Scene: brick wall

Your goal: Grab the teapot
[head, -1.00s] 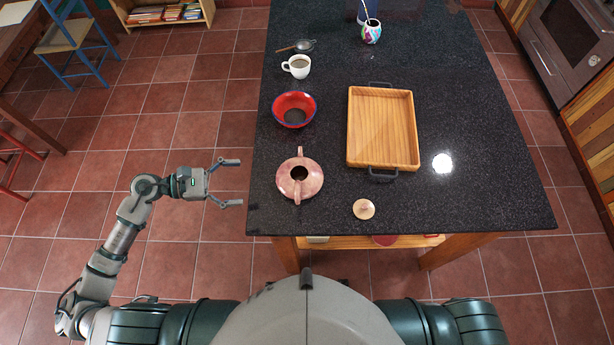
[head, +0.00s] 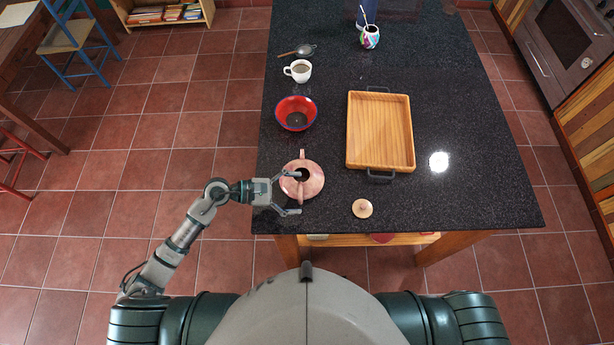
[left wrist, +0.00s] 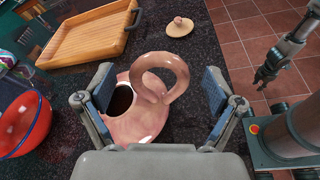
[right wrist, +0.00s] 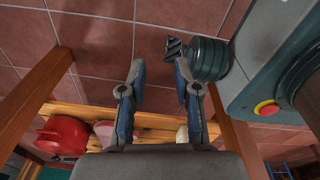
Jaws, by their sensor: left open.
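The pink, lidless teapot (head: 312,182) stands upright near the left edge of the dark counter. My left gripper (head: 293,193) reaches over that edge, open, its fingers at the teapot's near side. In the left wrist view, the teapot (left wrist: 150,118) shows its dark opening, and its ring-shaped handle lies between the open fingers (left wrist: 158,85). I cannot tell whether they touch it. The pink lid (head: 362,208) lies apart on the counter. My right gripper (right wrist: 160,66) shows only in the right wrist view, fingers apart and empty, beside the table's underside.
A red bowl (head: 295,128) stands behind the teapot, with a white cup (head: 299,71) and a strainer (head: 304,50) beyond. A wooden tray (head: 408,158) lies to the right. The counter between teapot and tray is clear. A wooden lower shelf (right wrist: 150,118) holds red dishes.

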